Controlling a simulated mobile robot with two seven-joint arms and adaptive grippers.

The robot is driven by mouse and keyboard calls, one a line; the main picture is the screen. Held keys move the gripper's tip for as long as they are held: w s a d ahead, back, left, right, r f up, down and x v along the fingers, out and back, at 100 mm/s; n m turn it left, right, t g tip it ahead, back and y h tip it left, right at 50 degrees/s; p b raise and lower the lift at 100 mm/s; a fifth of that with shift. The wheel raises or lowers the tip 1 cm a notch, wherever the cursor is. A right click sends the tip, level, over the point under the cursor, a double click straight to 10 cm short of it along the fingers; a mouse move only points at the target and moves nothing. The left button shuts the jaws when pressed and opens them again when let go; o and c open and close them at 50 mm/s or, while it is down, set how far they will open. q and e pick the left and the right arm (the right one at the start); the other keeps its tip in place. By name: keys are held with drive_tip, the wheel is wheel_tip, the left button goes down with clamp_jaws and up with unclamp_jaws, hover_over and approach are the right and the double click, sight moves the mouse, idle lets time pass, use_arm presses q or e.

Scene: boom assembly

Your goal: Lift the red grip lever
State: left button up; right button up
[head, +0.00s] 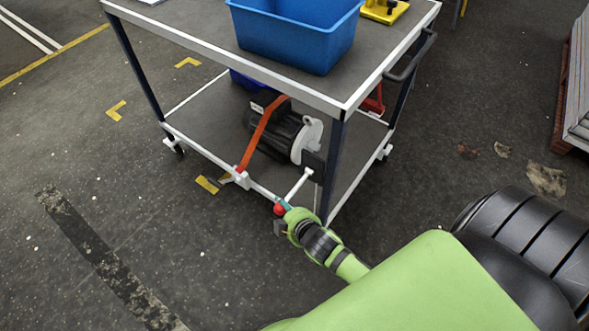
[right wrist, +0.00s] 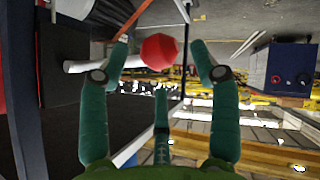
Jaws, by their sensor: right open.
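The red grip (head: 279,209) is a small red knob on the end of a white lever rod (head: 298,187), at the near corner of the trolley's lower shelf. In the right wrist view the red grip (right wrist: 160,50) is a faceted ball, and the white rod (right wrist: 92,65) runs left from it. My right gripper (head: 284,205) is at the grip. In the right wrist view its green fingers (right wrist: 158,62) are open, one on each side of the ball, with visible gaps. A third finger shows below the ball. My left gripper is not in view.
The trolley's upper shelf (head: 205,27) carries a blue bin (head: 290,38) and a yellow object (head: 384,10). Its lower shelf (head: 215,120) holds a black-and-white motor-like unit (head: 284,132) under an orange strap (head: 257,140). A pallet stack (head: 578,85) stands at far right. The floor at left is clear.

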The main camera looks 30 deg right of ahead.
drive_tip(key=v, duration=0.8)
drive_tip(key=shift+w, duration=0.1)
